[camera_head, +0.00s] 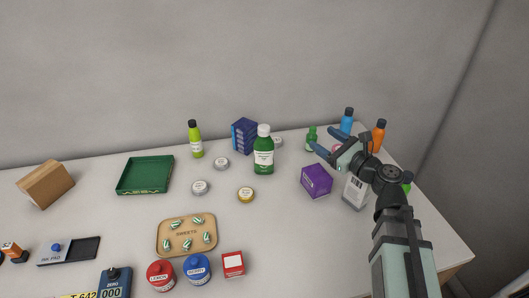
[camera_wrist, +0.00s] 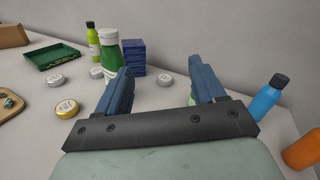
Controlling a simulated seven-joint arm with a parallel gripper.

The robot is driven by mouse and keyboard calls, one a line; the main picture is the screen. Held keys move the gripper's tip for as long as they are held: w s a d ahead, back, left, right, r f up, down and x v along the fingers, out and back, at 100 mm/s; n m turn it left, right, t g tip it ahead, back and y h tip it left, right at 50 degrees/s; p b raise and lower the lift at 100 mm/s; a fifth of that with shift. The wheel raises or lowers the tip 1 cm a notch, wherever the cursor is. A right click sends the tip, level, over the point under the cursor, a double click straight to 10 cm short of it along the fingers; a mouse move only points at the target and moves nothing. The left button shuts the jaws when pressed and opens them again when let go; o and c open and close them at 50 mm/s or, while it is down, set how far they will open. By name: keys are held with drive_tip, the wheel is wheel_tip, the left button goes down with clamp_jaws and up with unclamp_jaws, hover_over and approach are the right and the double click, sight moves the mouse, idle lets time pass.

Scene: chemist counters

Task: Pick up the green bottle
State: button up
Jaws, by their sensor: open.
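A larger green bottle with a white cap and pale label (camera_head: 263,160) stands upright mid-counter. In the wrist view it (camera_wrist: 110,54) stands beyond the left finger, partly covered by it. A smaller dark green bottle (camera_head: 311,139) stands further right at the back, close to my gripper's fingers in the picture. A bit of green by the right finger in the wrist view may be this one, mostly hidden. A lime-green bottle with a black cap (camera_head: 196,145) stands at the back left. My gripper (camera_head: 321,141) is open, with nothing seen between its fingers.
A purple box (camera_head: 316,180), a blue box stack (camera_head: 243,135), a blue bottle (camera_head: 347,122) and an orange bottle (camera_head: 379,137) stand nearby. Flat tins (camera_head: 246,194), a sweets tray (camera_head: 163,242) and a green tray (camera_head: 121,189) lie leftward. The wall bounds the back.

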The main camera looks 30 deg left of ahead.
drive_tip(key=m+g, duration=0.1)
drive_tip(key=g, duration=0.1)
approach(268, 135)
drive_tip(key=v, duration=0.2)
drive_tip(key=shift+m, duration=0.3)
drive_tip(key=x, duration=1.4)
drive_tip(key=shift+c, duration=0.2)
clamp_jaws()
